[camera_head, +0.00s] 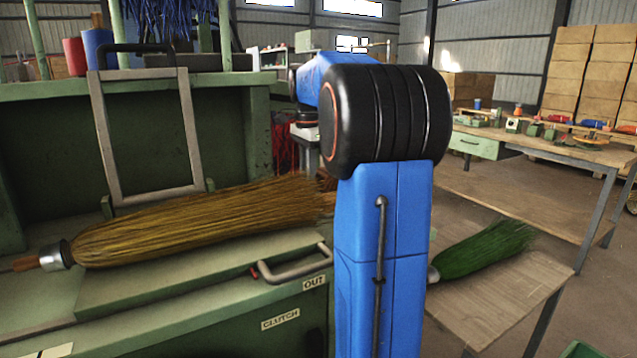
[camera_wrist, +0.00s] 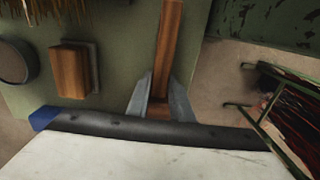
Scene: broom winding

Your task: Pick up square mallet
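In the wrist view a long wooden handle (camera_wrist: 168,45) runs from the top edge down between the two grey fingers of my gripper (camera_wrist: 160,82). Its far end is outside the picture, so I cannot tell whether it belongs to the square mallet. A finger lies close on each side of the wood; I cannot tell whether they press on it. A square wooden block (camera_wrist: 70,70) with a pale metal edge lies left of the fingers, apart from them; it may be a mallet head. In the head view my blue arm hides the gripper, and no mallet is visible.
A straw broom (camera_head: 190,225) lies across the green machine (camera_head: 130,300), beside a metal frame (camera_head: 106,130). A green broom (camera_head: 485,250) lies on a low wooden surface (camera_head: 500,305) at right. A workbench (camera_head: 600,153) with tools stands behind. A round dark object (camera_wrist: 14,62) is at the wrist view's left.

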